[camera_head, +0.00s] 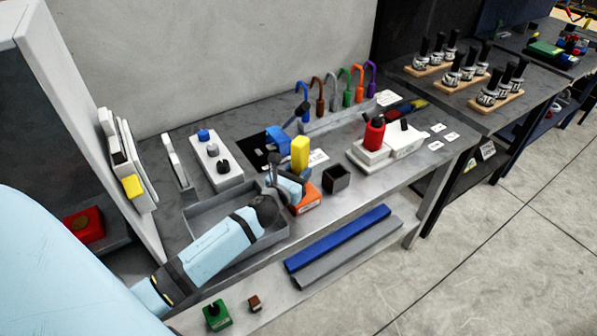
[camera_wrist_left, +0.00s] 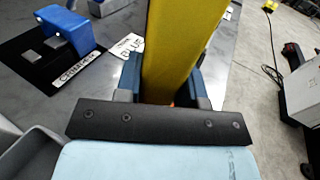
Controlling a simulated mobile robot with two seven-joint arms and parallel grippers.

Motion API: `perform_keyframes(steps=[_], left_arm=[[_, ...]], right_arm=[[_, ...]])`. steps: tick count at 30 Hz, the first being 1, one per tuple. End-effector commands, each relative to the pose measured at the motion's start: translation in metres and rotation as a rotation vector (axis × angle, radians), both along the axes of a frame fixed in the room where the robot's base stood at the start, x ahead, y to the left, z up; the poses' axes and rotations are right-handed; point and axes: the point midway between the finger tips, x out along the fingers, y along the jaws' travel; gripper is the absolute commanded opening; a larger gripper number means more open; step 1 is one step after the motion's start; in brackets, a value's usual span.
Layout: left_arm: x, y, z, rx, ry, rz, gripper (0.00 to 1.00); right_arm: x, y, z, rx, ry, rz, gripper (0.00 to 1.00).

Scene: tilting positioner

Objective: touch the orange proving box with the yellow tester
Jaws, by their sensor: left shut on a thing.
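The yellow tester (camera_head: 300,153) stands upright in my left gripper (camera_head: 290,183), above the table. In the left wrist view the tester (camera_wrist_left: 184,45) sits between the two blue fingers of my left gripper (camera_wrist_left: 165,80), which is shut on it. The orange proving box (camera_head: 308,201) is on the table right below the gripper and partly hidden by it. The tester's lower end is hidden by the fingers, so I cannot tell whether it touches the box. My right gripper is not in view.
A grey tray (camera_head: 198,217) lies under my left arm. A small dark open box (camera_head: 336,180) stands right of the orange box. A blue clamp-like tool (camera_head: 278,138) is behind, and a white unit with a red part (camera_head: 374,134) is farther right.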

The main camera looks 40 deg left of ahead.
Motion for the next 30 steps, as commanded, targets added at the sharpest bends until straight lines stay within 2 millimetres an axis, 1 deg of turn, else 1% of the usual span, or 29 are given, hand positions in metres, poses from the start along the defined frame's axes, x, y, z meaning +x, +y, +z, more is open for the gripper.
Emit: perform_keyframes(steps=[7, 30], left_arm=[[0.0001, 0.0, 0.0002, 0.0, -0.001, 0.0, 0.08], [0.0001, 0.0, -0.0089, 0.001, -0.001, 0.0, 0.08]], right_arm=[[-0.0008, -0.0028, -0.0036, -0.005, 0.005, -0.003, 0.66], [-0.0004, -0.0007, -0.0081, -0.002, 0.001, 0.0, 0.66]])
